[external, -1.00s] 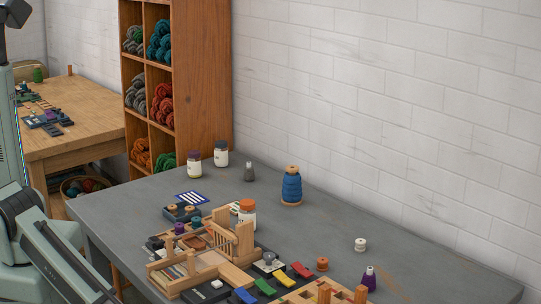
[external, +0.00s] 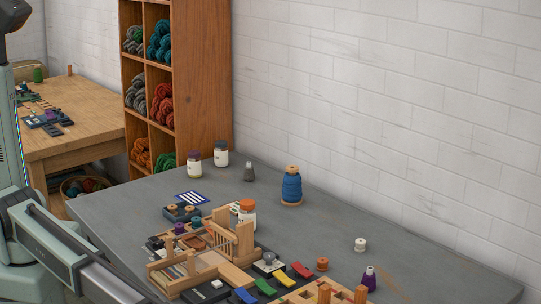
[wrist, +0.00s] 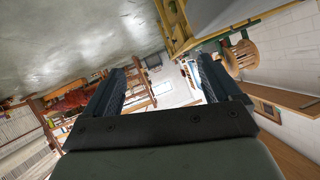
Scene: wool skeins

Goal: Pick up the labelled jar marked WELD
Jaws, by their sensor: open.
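Three white labelled jars stand on the grey table in the external view. One has a purple lid (external: 193,168) and one a dark lid (external: 221,156), both near the far left edge. The third has an orange lid (external: 247,214) and stands beside the small wooden loom. Their labels are too small to read, so I cannot tell which is marked WELD. My gripper (wrist: 165,78) shows in the wrist view with its two fingers wide apart and nothing between them. No jar shows there. In the external view my gripper is out of frame.
The wooden loom (external: 215,262) and several coloured blocks crowd the table's front. The table's middle right is mostly clear. A yarn shelf (external: 205,75) stands behind.

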